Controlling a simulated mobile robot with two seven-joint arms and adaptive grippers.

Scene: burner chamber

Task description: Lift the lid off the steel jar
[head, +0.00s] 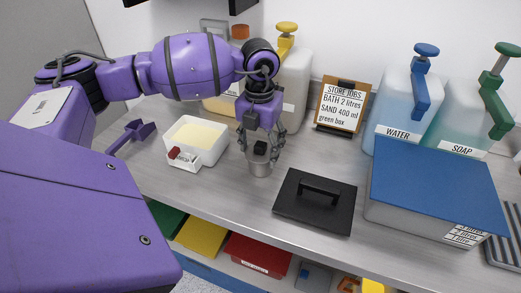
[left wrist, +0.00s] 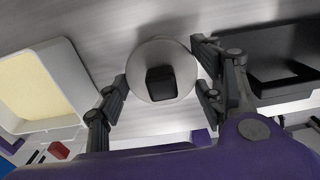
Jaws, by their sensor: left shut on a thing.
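The steel jar (head: 260,169) stands on the metal bench, a small grey round vessel. Its round lid, with a square black knob, shows from above in the left wrist view (left wrist: 145,88). My left gripper (head: 261,155) points down over the jar, and its fingers sit on opposite sides of the lid's edge, shut on it. The knob sits between the fingers. I cannot tell whether there is a gap between lid and jar. My right gripper is not in view.
A white tub (head: 212,150) with pale yellow contents stands left of the jar. A black lid-like plate (head: 330,215) with a handle lies to the right, near a blue-lidded box (head: 430,180). A job sign (head: 343,105) and dispenser jugs stand behind. A purple scoop (head: 137,133) lies far left.

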